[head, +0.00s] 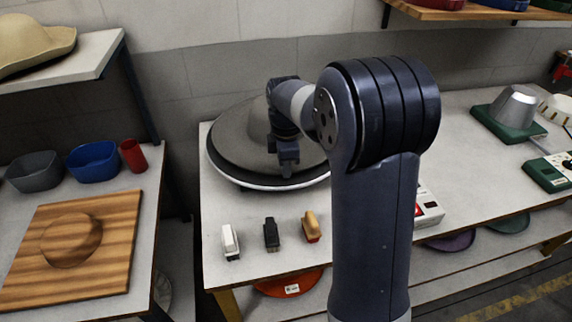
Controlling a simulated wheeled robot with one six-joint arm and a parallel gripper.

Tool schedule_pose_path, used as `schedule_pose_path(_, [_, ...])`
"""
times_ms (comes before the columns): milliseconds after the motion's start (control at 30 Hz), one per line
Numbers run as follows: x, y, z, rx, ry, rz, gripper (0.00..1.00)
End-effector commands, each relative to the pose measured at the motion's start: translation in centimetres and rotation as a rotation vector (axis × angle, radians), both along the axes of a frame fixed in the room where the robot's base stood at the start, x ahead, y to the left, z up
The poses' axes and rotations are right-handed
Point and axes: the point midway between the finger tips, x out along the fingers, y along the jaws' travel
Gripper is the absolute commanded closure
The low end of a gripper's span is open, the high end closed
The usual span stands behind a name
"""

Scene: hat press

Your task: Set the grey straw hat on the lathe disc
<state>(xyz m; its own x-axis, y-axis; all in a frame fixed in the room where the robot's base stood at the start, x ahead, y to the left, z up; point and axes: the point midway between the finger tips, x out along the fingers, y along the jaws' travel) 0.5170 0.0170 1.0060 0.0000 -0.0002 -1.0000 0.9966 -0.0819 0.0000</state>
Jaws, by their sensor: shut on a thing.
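The grey straw hat (236,137) is at the back left of the long table, with its wide brim spread and its crown partly behind my arm. My gripper (287,169) points down at the hat's near side and is shut on the hat. A pale round rim, seemingly the lathe disc (262,187), shows below the brim's near edge. The hat covers most of the disc, and I cannot tell whether the brim touches it. My arm hides the right side of both.
A white brush (230,242), a black brush (271,234) and a tan brush (311,227) stand near the front edge. A metal cone on a green base (514,108) is at the right. The table's middle right looks clear.

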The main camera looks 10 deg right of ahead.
Motion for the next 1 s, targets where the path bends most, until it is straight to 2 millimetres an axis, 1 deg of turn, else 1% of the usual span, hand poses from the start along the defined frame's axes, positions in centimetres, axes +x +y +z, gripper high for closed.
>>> schedule_pose_path(233, [0.01, 0.0, -0.57, 0.0, 0.0, 0.0, 1.0])
schedule_pose_path(367, [0.01, 0.0, -0.48, 0.0, -0.001, 0.0, 1.0])
schedule_pose_path(400, [0.01, 0.0, -0.48, 0.0, -0.001, 0.0, 0.89])
schedule_pose_path(700, [0.0, 0.0, -0.47, 0.0, 0.0, 0.0, 0.65])
schedule_pose_path(900, [-0.01, 0.0, -0.49, 0.0, 0.001, 0.0, 0.65])
schedule_pose_path(1000, [0.02, 0.0, -0.1, 0.0, -0.001, 0.0, 0.65])
